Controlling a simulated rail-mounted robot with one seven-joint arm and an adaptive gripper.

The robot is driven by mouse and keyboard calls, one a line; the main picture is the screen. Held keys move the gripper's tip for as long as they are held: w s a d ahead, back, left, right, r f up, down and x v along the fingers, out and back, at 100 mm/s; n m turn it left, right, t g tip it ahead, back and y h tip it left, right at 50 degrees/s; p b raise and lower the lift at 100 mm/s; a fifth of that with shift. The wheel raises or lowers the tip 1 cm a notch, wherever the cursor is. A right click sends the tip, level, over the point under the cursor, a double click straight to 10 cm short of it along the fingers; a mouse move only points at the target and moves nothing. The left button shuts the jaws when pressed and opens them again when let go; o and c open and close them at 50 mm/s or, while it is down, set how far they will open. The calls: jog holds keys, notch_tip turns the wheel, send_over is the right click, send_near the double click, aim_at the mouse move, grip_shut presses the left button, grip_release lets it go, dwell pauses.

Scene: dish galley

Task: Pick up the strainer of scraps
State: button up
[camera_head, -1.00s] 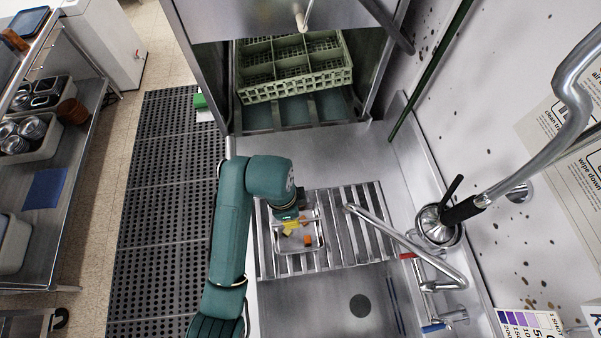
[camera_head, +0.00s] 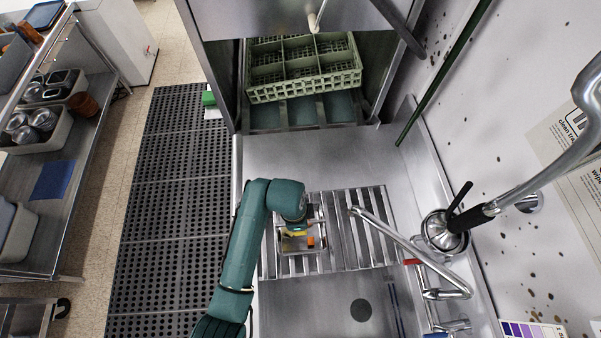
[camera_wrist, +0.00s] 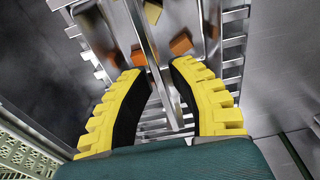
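The strainer (camera_head: 301,251) is a small metal tray with orange and yellow scraps in it. It sits on the slatted metal rack left of the faucet. In the wrist view, an orange scrap (camera_wrist: 181,44), another orange piece and a pale yellow piece show beyond my fingertips. My gripper (camera_wrist: 158,72) has its yellow-and-black fingers apart. A thin upright metal strip (camera_wrist: 155,60), seemingly part of the strainer, runs between them, with space on both sides. In the head view, my gripper (camera_head: 297,230) is over the strainer's far side and partly hides it.
The slatted rack (camera_head: 362,235) spans the counter. A faucet spout (camera_head: 405,243) crosses above its right side. A spray hose with a black grip (camera_head: 468,217) stands at right. A green dish rack (camera_head: 305,90) sits in the open washer behind. Bare counter (camera_head: 330,155) lies between.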

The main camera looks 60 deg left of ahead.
grip_shut()
jog(key=shift+r, duration=0.1)
